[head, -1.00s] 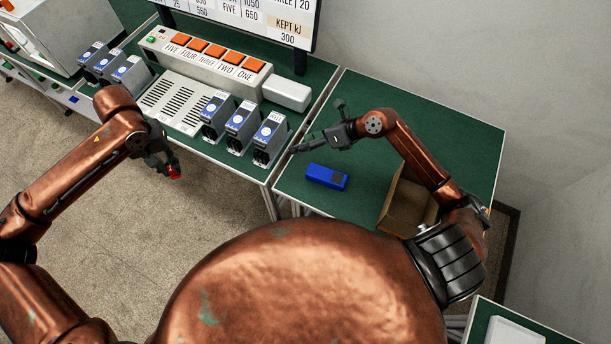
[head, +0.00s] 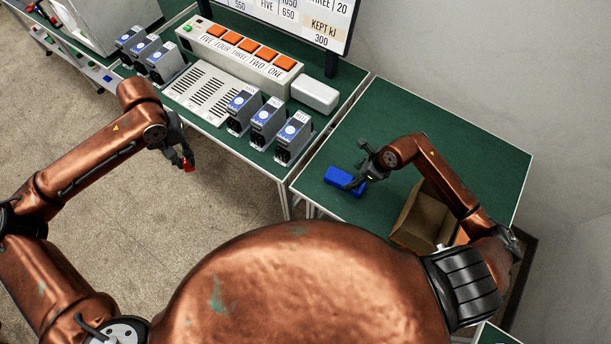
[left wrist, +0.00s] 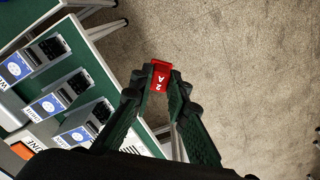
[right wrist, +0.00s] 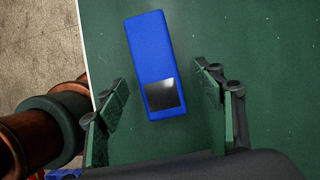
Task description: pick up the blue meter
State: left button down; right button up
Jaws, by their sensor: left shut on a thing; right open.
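The blue meter (head: 345,180) lies flat on the green table near its left edge. In the right wrist view the blue meter (right wrist: 152,60) shows a dark screen at its near end. My right gripper (head: 360,168) is open and above the meter; in the right wrist view its fingers (right wrist: 163,98) stand apart, on either side of the meter's screen end. My left gripper (head: 187,166) is shut on a small red block (left wrist: 161,75) marked "2 A", held in the air over the floor.
An open cardboard box (head: 420,217) stands right of the meter. Several grey units with blue labels (head: 266,122) and a panel of orange buttons (head: 240,45) are on the left bench. The back of the right table (head: 430,110) is clear.

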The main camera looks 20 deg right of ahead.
aim_at(346, 179)
jog(key=x, duration=0.2)
jog(key=p+x, duration=0.1)
jog(key=x, duration=0.1)
jog(key=shift+a, duration=0.4)
jog(key=shift+w+f, duration=0.15)
jog(key=shift+f, duration=0.3)
jog(key=shift+c, duration=0.7)
jog(key=shift+r, duration=0.1)
jog(key=c, duration=1.4)
